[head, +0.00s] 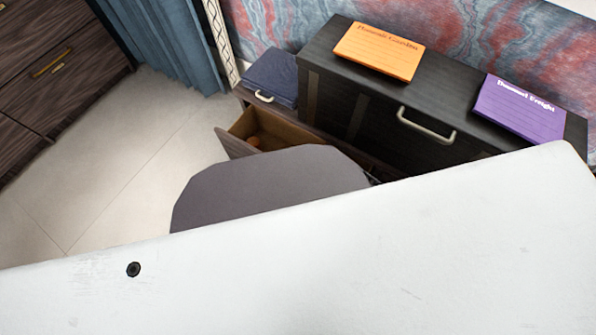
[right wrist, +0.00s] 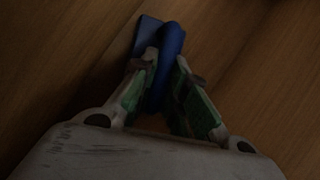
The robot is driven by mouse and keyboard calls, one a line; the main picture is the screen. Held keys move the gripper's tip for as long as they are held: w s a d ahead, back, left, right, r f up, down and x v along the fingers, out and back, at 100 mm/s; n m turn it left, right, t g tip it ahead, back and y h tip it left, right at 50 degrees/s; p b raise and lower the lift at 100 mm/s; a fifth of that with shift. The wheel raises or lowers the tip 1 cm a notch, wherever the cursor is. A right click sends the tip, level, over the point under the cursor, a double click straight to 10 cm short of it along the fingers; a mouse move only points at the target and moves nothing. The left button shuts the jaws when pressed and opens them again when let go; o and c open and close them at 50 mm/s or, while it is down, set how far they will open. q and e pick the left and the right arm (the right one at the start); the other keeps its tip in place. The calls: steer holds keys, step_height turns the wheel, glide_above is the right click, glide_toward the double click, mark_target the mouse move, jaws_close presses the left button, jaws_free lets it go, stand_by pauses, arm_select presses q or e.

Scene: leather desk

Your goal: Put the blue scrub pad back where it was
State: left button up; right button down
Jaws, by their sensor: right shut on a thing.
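The blue scrub pad (right wrist: 172,42) shows in the right wrist view, between and just beyond the fingertips of my right gripper (right wrist: 166,66). The gripper is shut on it. Behind the pad is a dark brown wooden surface; I cannot tell whether the pad touches it. The pad and my right gripper do not show in the head view. My left gripper is in neither view.
A dark cabinet (head: 385,128) with a pale handle carries an orange pad (head: 379,50) and a purple pad (head: 519,110). A dark blue flat item (head: 271,76) lies beside it. Bare floor (head: 130,150) lies left. A large white surface of mine and a grey shape block the lower view.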

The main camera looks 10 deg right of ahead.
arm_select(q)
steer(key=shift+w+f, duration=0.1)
arm_select(e)
steer(key=shift+f, duration=0.25)
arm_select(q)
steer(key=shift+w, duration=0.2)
arm_select(e)
steer(key=shift+f, duration=0.1)
steer(key=c, duration=1.4)
jaws_free()
steer(key=shift+c, duration=0.2)
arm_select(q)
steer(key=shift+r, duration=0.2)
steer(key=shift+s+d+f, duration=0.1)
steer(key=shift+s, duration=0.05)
